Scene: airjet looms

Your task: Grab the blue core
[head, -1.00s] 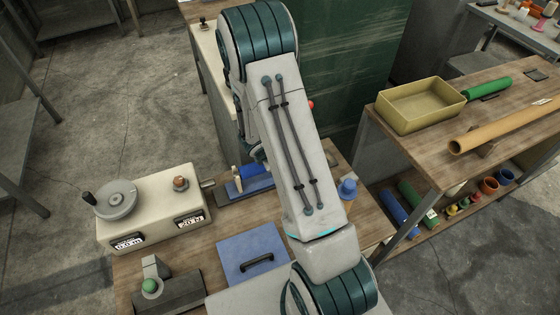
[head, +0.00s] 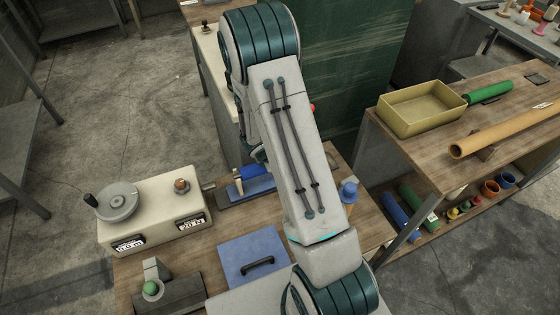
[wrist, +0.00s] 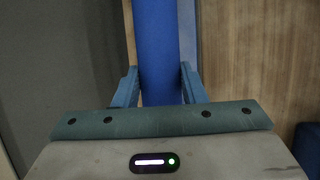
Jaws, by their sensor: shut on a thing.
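The blue core (head: 250,171) lies at the back of the near workbench, above a blue base (head: 249,187). My arm hides its right part in the head view. In the wrist view the blue core (wrist: 157,50) runs upright through the picture between the two blue fingers of my gripper (wrist: 157,85). My gripper is shut on it, one finger on each side. The head view mostly hides my gripper behind my arm. I cannot tell whether the core touches the base.
A cream box with a handwheel (head: 155,213) stands left of the core. A blue panel with a black handle (head: 253,256) lies nearer. On the right, a bench holds a yellow tray (head: 421,108) and a green roll (head: 489,92). Another blue roll (head: 394,212) lies on its lower shelf.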

